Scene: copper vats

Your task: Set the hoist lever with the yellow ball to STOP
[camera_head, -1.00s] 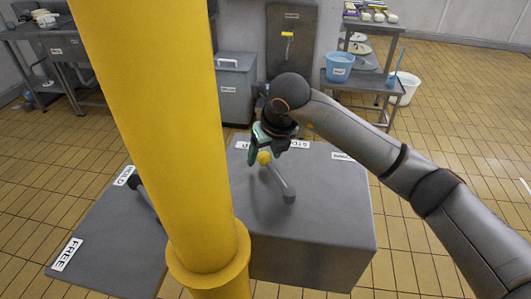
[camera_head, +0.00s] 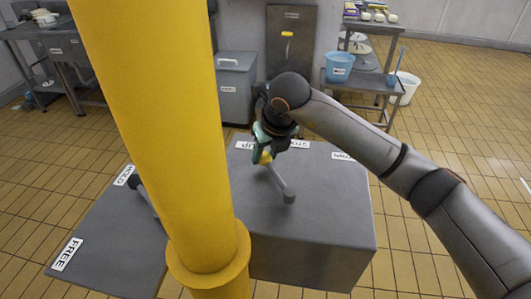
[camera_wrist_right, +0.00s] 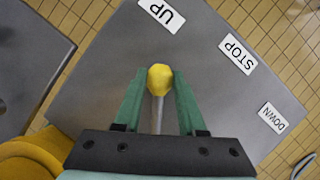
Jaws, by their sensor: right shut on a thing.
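The hoist lever (camera_head: 280,181) rises from the grey console, with its yellow ball (camera_wrist_right: 160,78) at the free end. My right gripper (camera_head: 262,155) is shut on the ball, which sits between the green fingers in the right wrist view. The lever points toward the UP label (camera_wrist_right: 162,13), away from the STOP label (camera_wrist_right: 237,54). The DOWN label (camera_wrist_right: 273,118) lies beyond STOP. In the head view the fingers partly cover the ball. My left gripper is not in view.
A thick yellow post (camera_head: 165,130) stands close in front, left of the lever. Behind it, a second panel (camera_head: 110,245) has HOLD and FREE labels and a partly hidden dark lever (camera_head: 145,195). The grey console top (camera_head: 325,200) is clear right of the lever.

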